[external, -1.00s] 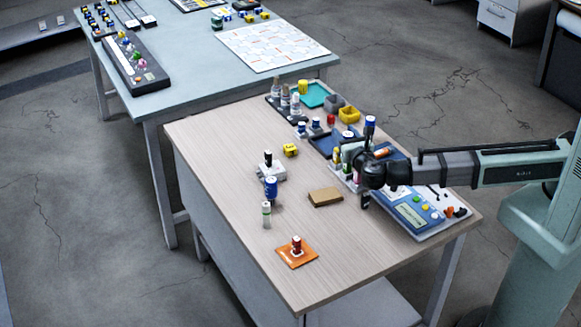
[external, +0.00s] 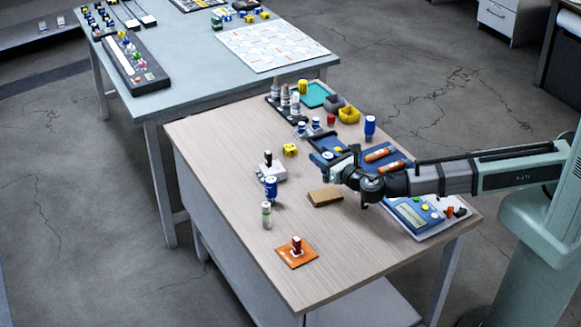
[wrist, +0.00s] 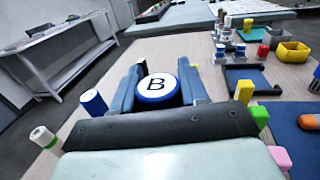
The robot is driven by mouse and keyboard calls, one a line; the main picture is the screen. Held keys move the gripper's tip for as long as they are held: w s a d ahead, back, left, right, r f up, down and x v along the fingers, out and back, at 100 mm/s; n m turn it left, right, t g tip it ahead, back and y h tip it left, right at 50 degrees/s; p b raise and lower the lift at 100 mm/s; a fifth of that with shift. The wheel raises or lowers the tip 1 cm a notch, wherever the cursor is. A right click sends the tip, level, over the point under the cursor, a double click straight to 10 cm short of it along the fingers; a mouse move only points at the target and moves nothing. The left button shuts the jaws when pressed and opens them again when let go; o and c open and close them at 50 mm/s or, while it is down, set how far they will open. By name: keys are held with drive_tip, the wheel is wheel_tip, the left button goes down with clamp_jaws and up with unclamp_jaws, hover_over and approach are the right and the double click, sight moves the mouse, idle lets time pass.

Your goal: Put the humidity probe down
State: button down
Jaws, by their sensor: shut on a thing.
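The humidity probe, as I take it, is a blue cylinder with a white round top marked "B" (wrist: 157,86). It sits between the two fingers of my gripper (wrist: 158,90) in the wrist view, and its lower part is hidden. In the external view my gripper (external: 332,168) is over the wooden table, behind and right of the brown block (external: 325,197). The blue and white top (external: 328,156) shows at its fingers. Whether the probe touches the table is not clear.
A blue can (external: 271,188), a white-green vial (external: 267,214) and a grey box with a black knob (external: 270,172) stand left of my gripper. An orange plate (external: 284,255) lies in front.

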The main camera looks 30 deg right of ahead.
drive_tip(key=shift+f, duration=2.4)
drive_tip(key=shift+f, duration=0.15)
drive_tip(key=c, duration=0.6)
unclamp_jaws()
drive_tip(key=shift+s, duration=0.15)
drive_tip(key=s, duration=0.3)
drive_tip(key=s+d, duration=0.1)
drive_tip(key=s, duration=0.3)
drive_tip(key=s+d, duration=0.1)
drive_tip(key=s, duration=0.3)
drive_tip(key=shift+s+d, duration=0.2)
drive_tip(key=shift+s, duration=0.05)
drive_tip(key=shift+r, duration=0.2)
